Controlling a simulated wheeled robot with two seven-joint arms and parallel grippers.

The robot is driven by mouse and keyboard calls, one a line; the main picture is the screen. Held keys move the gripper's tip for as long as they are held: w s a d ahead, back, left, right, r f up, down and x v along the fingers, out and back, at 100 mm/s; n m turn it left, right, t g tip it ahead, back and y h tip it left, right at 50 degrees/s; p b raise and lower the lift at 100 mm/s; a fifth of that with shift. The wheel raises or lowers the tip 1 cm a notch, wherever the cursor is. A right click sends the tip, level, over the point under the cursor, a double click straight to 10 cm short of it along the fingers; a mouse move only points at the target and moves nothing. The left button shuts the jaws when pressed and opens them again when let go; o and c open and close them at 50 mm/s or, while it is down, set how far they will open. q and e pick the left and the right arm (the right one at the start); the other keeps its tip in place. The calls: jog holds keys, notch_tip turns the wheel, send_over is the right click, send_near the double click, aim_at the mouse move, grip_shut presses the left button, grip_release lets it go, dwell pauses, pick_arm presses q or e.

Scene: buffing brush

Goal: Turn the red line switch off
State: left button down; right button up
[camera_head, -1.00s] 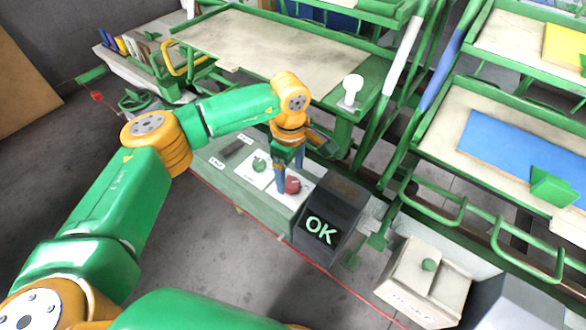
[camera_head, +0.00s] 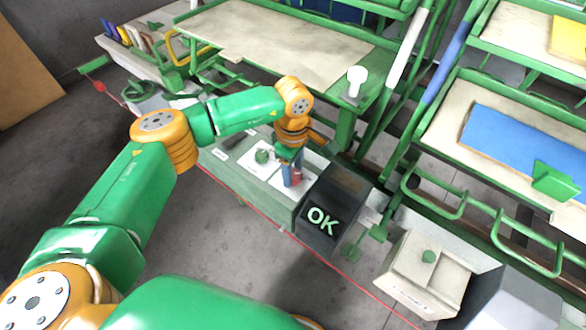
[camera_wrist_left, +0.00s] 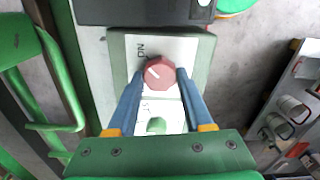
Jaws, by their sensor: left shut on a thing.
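The red line switch is a round red knob (camera_wrist_left: 159,74) on a white plate marked "ON" at its upper left in the wrist view. A pale mark shows on the knob's face, pointing to the upper left. In the head view the knob (camera_head: 297,176) is partly hidden behind my fingers. My left gripper (camera_head: 292,183) points down over the panel box, its blue fingers on both sides of the knob. In the wrist view the left gripper (camera_wrist_left: 161,76) is shut on the knob. My right gripper is not in view.
A green knob (camera_head: 262,156) sits on the same panel to the left. A pale box with a green button (camera_head: 428,256) is at lower right. Green-framed benches stand behind.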

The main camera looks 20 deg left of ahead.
pick_arm(q)
jog(key=n+b, duration=0.1)
jog(key=n, duration=0.2)
jog(key=shift+f+n, duration=0.1)
jog(key=shift+n, duration=0.2)
jog(key=n+b, duration=0.2)
jog(key=n, duration=0.3)
jog(key=n+b, duration=0.1)
jog(key=n, duration=0.4)
jog(key=shift+n+b, duration=0.35)
jog(key=shift+n, duration=1.55)
jog(key=shift+c, duration=1.5)
grip_release()
jog(key=shift+s, duration=0.1)
